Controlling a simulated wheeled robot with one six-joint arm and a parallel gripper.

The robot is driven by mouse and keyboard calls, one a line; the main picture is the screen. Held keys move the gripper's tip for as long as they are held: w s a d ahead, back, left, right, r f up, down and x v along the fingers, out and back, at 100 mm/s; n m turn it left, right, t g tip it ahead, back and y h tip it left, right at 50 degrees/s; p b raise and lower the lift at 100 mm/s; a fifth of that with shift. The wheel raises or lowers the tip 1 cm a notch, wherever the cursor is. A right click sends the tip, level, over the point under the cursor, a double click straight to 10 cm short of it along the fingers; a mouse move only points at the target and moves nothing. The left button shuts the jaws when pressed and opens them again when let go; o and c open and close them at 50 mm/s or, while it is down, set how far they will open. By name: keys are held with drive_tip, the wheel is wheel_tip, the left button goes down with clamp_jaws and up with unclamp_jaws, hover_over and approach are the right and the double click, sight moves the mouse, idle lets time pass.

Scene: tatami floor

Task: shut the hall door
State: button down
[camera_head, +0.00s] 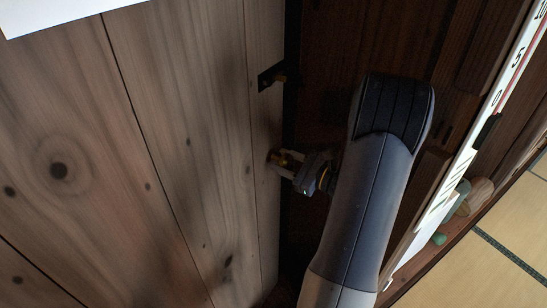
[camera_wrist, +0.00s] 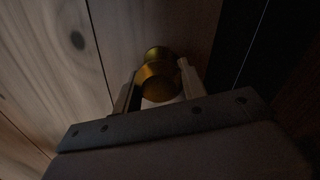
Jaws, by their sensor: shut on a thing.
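The hall door (camera_head: 190,130) is a panel of pale knotty planks filling the left of the head view; its planks also show in the wrist view (camera_wrist: 60,50). A brass knob (camera_wrist: 158,75) stands out near the door's right edge. My gripper (camera_head: 284,163) is shut on this knob, with one finger on each side of it in the wrist view (camera_wrist: 157,88). A dark strip runs along the door's right edge, with dark wood beyond it. I cannot tell how far the door stands open. The fingers partly hide the knob in the head view.
At right is a white board with numbers (camera_head: 520,55). Brown (camera_head: 476,196) and green (camera_head: 439,239) rounded things lie beside it. Tatami (camera_head: 500,235) shows bare at lower right.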

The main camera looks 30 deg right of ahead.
drive_tip(key=c, duration=0.8)
unclamp_jaws()
drive_tip(key=shift+c, duration=0.2)
drive_tip(key=shift+r, duration=0.1)
approach(270, 126)
drive_tip(key=x, duration=0.5)
drive_tip(key=shift+w+p, duration=0.1)
drive_tip(key=shift+p, duration=0.3)
